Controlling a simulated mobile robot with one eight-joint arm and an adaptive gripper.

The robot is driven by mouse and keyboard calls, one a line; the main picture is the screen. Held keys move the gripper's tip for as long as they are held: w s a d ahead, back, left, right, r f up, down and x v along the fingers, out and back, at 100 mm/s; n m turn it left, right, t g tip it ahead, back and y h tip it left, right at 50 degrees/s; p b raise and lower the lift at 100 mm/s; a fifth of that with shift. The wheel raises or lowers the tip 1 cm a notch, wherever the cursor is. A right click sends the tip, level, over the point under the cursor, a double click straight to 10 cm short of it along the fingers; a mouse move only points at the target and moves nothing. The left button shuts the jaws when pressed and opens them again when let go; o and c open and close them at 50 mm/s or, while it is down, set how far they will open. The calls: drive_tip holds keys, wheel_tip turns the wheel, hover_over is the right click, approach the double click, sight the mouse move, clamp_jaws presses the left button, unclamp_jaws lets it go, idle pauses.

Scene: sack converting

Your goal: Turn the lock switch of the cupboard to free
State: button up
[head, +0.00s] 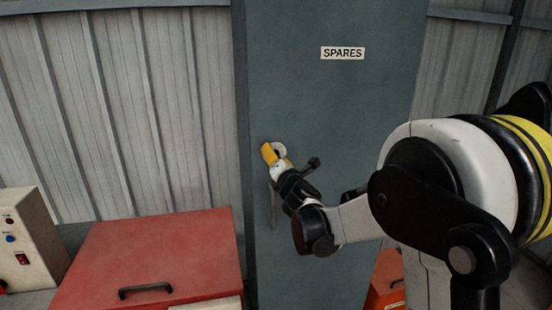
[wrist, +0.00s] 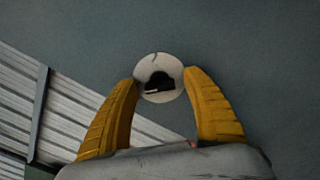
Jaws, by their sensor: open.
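The cupboard (head: 345,110) is a tall grey-blue cabinet with a "SPARES" label (head: 342,53). Its lock switch is a pale round plate (head: 280,149) on the door's left side. In the wrist view the lock switch (wrist: 158,66) shows a pale disc with a dark centre. My gripper (head: 268,152) is at the switch, its yellow fingers open. In the wrist view my gripper (wrist: 160,82) has one fingertip on each side of the disc, close to its edge. Whether they touch it I cannot tell. The gripper partly hides the switch in the head view.
A beige control box (head: 30,240) with buttons is at the far left. Corrugated wall is behind.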

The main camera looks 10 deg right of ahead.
drive_tip(key=c, duration=1.2)
drive_tip(key=shift+m, duration=0.3)
drive_tip(key=m, duration=0.3)
drive_tip(key=shift+m, duration=0.3)
drive_tip(key=m, duration=0.4)
drive_tip(key=shift+m, duration=0.3)
drive_tip(key=m, duration=0.4)
drive_tip(key=shift+m, duration=0.3)
drive_tip(key=shift+m+b, duration=0.3)
drive_tip(key=shift+m, duration=1.9)
